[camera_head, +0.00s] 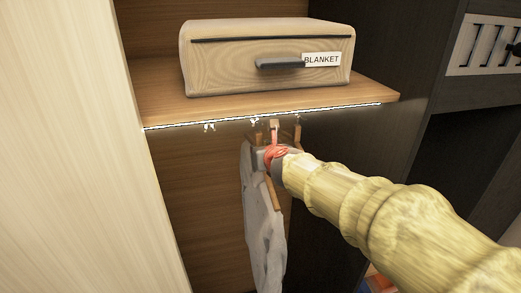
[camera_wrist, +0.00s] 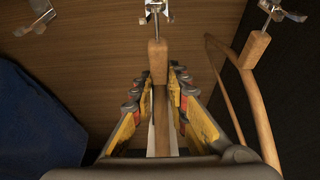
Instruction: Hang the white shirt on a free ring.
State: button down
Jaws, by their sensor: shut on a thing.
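My gripper (camera_head: 272,155) is below the shelf, its fingers (camera_wrist: 158,112) closed around a wooden hanger (camera_wrist: 158,62) in the wrist view. The white shirt (camera_head: 262,235) hangs from this hanger, below and left of my gripper. The hanger's top lines up with a metal ring (camera_wrist: 157,10); I cannot tell whether it is engaged there. Another ring (camera_wrist: 36,16), with nothing on it, is to the left and also shows in the head view (camera_head: 209,127). A third ring (camera_wrist: 282,12) at the right has another wooden hanger (camera_wrist: 254,52) beneath it.
The wooden shelf (camera_head: 155,103) with a lit front edge is just above my gripper. A blanket box (camera_head: 230,62) stands on it. A dark side panel (camera_head: 375,75) is at the right. Blue cloth (camera_wrist: 32,125) fills the wrist view's lower left.

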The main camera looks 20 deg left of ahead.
jog(key=shift+w+a+r+p, duration=0.15)
jog(key=shift+w+a, duration=0.15)
jog(key=shift+w, duration=0.2)
jog(key=shift+w+a+f+p, duration=0.1)
jog(key=shift+w+a, duration=0.25)
jog(key=shift+w, duration=0.2)
jog(key=shift+w+a+r+p, duration=0.15)
jog(key=shift+w+a, duration=0.15)
jog(key=shift+w, duration=0.2)
dwell(1.5)
jog(key=shift+f+b, duration=0.55)
jog(key=shift+f, duration=0.1)
dwell(1.1)
jog(key=c, duration=1.7)
grip_release()
jog(key=shift+o, duration=0.2)
jog(key=shift+f, duration=0.15)
jog(key=v, duration=1.2)
